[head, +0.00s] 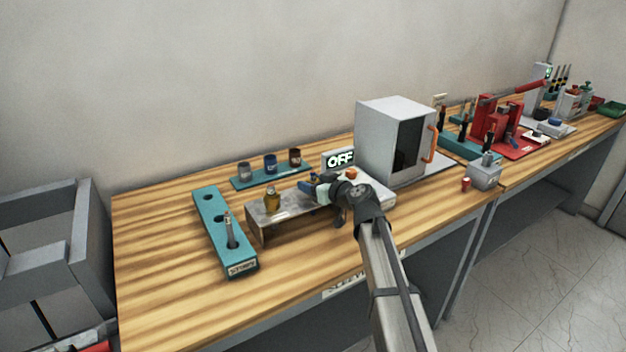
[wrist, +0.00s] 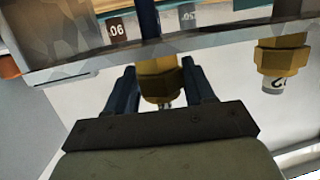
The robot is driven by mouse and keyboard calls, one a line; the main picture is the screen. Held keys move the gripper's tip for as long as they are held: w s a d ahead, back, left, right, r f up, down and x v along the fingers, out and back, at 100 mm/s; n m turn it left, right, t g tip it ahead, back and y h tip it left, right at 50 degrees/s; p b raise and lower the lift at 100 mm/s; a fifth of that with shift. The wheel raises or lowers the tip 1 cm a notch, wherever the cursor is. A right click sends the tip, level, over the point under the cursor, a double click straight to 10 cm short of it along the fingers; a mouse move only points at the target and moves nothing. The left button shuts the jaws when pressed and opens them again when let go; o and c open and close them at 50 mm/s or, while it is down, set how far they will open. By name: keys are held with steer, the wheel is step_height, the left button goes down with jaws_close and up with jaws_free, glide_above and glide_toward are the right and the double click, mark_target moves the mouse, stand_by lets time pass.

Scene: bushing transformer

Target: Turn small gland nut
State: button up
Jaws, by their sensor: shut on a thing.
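A metal bracket (head: 290,217) stands on the wooden bench, with a brass gland (head: 272,203) upright on its left part. My gripper (head: 314,187) is at the bracket's right part in the head view and hides what it holds there. In the wrist view my gripper (wrist: 160,88) has its dark blue fingers on both sides of a brass gland nut (wrist: 158,80) and is shut on it. A blue rod or cable (wrist: 149,18) runs in line with this nut. A second brass gland (wrist: 283,60) with a partly readable label is at the right, apart from the fingers.
A teal rack (head: 222,225) with one tool stands left of the bracket. A teal tray (head: 245,182) with several dark cups is behind. An OFF display (head: 340,159) and a white cabinet (head: 385,140) stand close right of my gripper. The bench's front left is clear.

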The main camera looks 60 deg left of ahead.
steer(key=c, duration=0.4)
steer(key=shift+c, duration=0.2)
steer(key=shift+w, duration=0.1)
steer(key=shift+a+n+g, duration=0.1)
steer(key=shift+n+g, duration=0.6)
steer(key=shift+g, duration=0.3)
steer(key=shift+n+g+h, duration=0.3)
steer(key=shift+n+g, duration=0.1)
steer(key=shift+c, duration=0.2)
